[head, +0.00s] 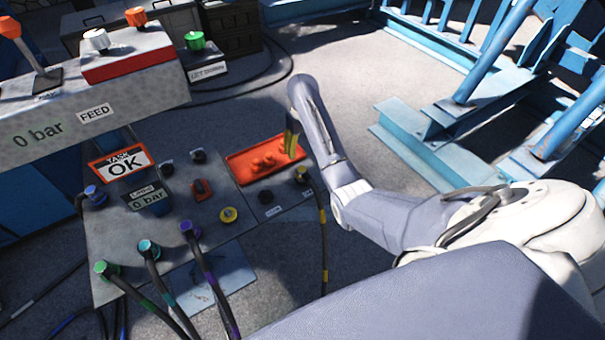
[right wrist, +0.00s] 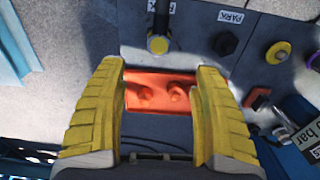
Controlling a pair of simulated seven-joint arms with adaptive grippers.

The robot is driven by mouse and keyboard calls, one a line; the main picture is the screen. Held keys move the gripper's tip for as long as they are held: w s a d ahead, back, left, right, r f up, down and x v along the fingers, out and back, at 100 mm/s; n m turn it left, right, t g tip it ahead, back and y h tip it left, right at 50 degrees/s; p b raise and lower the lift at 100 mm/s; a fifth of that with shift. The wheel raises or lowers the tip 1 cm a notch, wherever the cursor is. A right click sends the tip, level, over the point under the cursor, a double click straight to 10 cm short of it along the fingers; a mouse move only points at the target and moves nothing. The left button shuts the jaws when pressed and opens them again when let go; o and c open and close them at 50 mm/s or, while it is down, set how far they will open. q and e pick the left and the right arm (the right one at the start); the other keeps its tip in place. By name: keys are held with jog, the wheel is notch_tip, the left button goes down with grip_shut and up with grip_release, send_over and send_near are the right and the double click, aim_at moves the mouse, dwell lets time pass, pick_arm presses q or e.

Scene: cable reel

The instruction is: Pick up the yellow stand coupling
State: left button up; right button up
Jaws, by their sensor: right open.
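A yellow-ended coupling (head: 302,174) on a dark hose with yellow bands sits at the right edge of the grey panel. In the right wrist view the coupling (right wrist: 158,45) shows its round yellow end just beyond the fingertips, about midway between them. My right gripper (head: 291,145) points down over the orange tray, a little left of the coupling in the head view. Its yellow fingers (right wrist: 160,68) are spread and nothing is between them. They appear apart from the coupling. My left gripper is in neither view.
The orange tray (head: 240,171) with rounded orange shapes lies under my right gripper. A black hexagonal fitting (right wrist: 225,43) and a yellow round fitting (head: 229,214) are on the panel. Green, teal and purple hoses (head: 190,229) rise from its front. Blue steel framing (head: 430,150) stands right.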

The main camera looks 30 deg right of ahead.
aim_at(303, 169)
jog(key=shift+s+f, duration=0.1)
jog(key=shift+f, duration=4.2)
jog(key=shift+d+f, duration=0.15)
jog(key=shift+f, duration=2.35)
jog(key=c, duration=1.4)
